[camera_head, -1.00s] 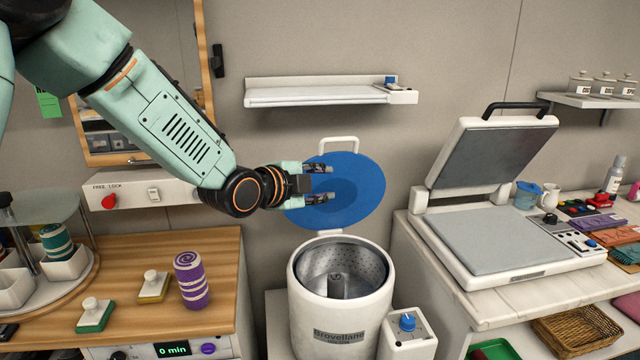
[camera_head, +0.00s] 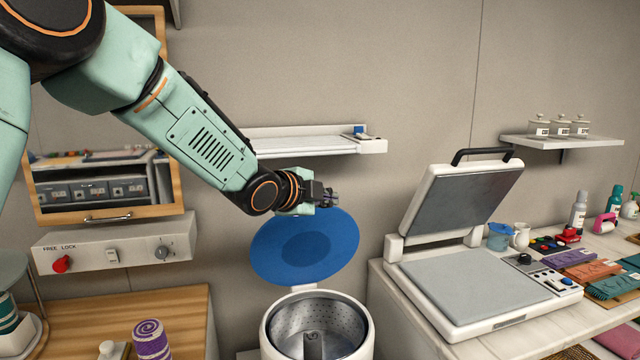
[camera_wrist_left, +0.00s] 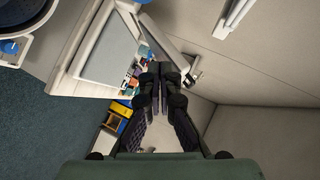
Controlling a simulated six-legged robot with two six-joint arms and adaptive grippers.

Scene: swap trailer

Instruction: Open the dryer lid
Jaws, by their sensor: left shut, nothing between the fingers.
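The dryer is a white round drum (camera_head: 318,330) with a perforated metal inside, low in the middle of the head view. Its blue lid (camera_head: 304,247) stands raised and tilted back behind the drum, so the top is open. My left gripper (camera_head: 334,199) is at the upper edge of the lid, in front of the wall. In the left wrist view its fingers (camera_wrist_left: 159,72) are together with nothing between them. The lid's white handle, if still at the top, is hidden behind the gripper. My right gripper is not in view.
A heat press (camera_head: 470,250) with its top raised stands on the counter to the right. A white wall shelf (camera_head: 290,140) is just behind and above my left arm. A wooden counter (camera_head: 100,310) with a purple rolled towel (camera_head: 151,340) is at left.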

